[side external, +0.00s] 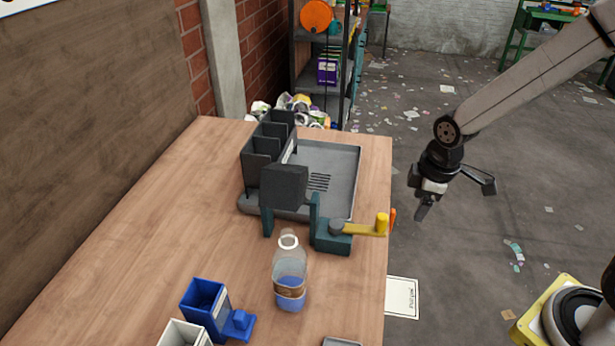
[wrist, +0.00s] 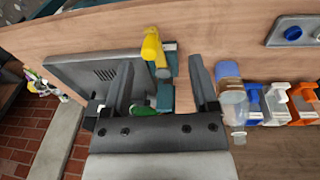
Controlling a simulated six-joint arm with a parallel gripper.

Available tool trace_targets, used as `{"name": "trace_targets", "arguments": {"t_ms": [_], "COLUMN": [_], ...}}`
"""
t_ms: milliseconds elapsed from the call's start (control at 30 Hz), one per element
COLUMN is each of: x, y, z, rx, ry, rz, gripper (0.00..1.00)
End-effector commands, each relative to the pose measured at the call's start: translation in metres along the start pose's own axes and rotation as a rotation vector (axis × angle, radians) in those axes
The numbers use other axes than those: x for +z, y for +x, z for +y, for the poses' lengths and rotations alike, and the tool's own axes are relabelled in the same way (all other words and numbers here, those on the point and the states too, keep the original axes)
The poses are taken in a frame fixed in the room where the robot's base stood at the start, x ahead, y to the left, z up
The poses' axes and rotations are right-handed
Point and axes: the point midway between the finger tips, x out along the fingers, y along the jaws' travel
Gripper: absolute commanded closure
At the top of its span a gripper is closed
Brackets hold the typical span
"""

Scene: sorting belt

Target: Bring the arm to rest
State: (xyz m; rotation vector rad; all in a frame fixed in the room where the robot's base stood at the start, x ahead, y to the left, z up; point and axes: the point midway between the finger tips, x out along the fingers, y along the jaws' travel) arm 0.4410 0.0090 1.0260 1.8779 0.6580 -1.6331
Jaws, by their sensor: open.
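My gripper (side external: 455,190) hangs beyond the right edge of the wooden table, over the floor, with its fingers apart and nothing between them. In the wrist view, the open fingers (wrist: 160,88) show with the crank device below them. The device (side external: 333,235) is dark teal with a dark grey box and a yellow-handled crank (side external: 367,228). It stands at the table's right side, left of my gripper and apart from it. A clear bottle (side external: 290,272) with blue contents and a brown label stands upright in front of the device.
A grey tray (side external: 345,165) and a dark divided bin (side external: 262,150) are behind the device. A blue holder (side external: 208,305) and a white one (side external: 184,334) stand at the front left. The table (side external: 150,225) is clear on the left. Scraps litter the floor.

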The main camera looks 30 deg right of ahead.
Motion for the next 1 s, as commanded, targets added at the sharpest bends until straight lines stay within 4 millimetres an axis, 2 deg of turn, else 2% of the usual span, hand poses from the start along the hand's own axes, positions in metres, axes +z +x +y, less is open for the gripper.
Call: {"name": "trace_targets", "arguments": {"t_ms": [300,500,700,1000], "x": [0.025,0.037,0.041,0.041], "y": [-0.011,-0.013,-0.014,-0.014], "z": [-0.016,-0.024,-0.027,-0.027], "rx": [0.031,0.038,0.038,0.038], "ry": [0.467,0.68,0.761,0.764], "rz": [0.051,0.078,0.088,0.088], "gripper": [0.24,0.24,0.24,0.24]}}
